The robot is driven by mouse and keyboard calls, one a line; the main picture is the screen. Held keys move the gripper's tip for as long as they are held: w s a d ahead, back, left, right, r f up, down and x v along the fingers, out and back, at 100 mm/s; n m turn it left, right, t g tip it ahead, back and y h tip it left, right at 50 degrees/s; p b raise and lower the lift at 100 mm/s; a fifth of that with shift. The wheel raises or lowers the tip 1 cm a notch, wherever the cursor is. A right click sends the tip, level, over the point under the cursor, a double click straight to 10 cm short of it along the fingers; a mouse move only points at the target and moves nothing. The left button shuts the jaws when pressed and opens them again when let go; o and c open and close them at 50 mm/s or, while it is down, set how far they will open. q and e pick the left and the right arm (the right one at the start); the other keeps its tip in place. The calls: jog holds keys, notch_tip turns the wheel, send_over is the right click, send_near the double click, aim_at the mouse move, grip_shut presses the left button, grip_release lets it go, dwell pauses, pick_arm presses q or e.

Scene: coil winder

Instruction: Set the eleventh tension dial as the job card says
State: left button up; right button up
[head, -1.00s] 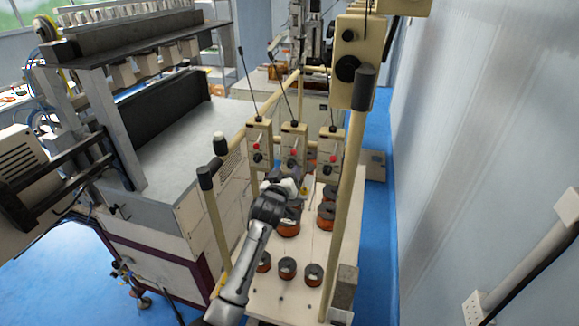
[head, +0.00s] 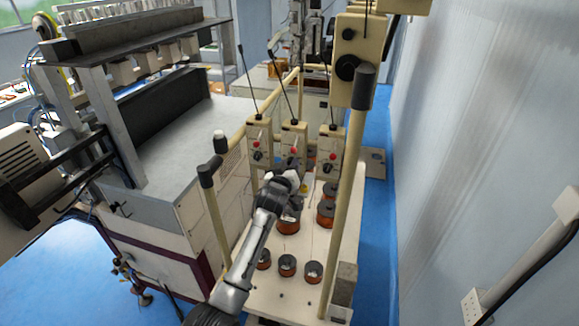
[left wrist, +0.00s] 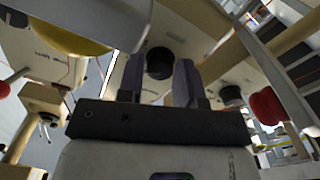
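Three beige tension units with red knobs and black dials stand in a row in the head view: left unit (head: 257,140), middle unit (head: 289,136), right unit (head: 331,141). I cannot read which is the eleventh. My left gripper (head: 291,172) is just below and in front of the middle unit, hiding its lower part. In the left wrist view, the fingers of my left gripper (left wrist: 160,80) are apart, with a black round dial (left wrist: 160,62) in line with the gap. I cannot tell whether they touch it. No job card is readable. My right gripper is not in view.
Copper wire spools (head: 288,226) stand on the white rack board (head: 262,298) under my left arm. Beige posts (head: 345,205) rise on both sides of the board. A large machine (head: 190,140) is at the left and a wall (head: 470,120) at the right.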

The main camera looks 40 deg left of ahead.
pick_arm(q)
jog(key=c, duration=0.5)
jog(key=shift+o, duration=0.2)
jog(key=n, duration=0.7)
jog(key=shift+p, duration=0.35)
jog(key=shift+n, duration=0.5)
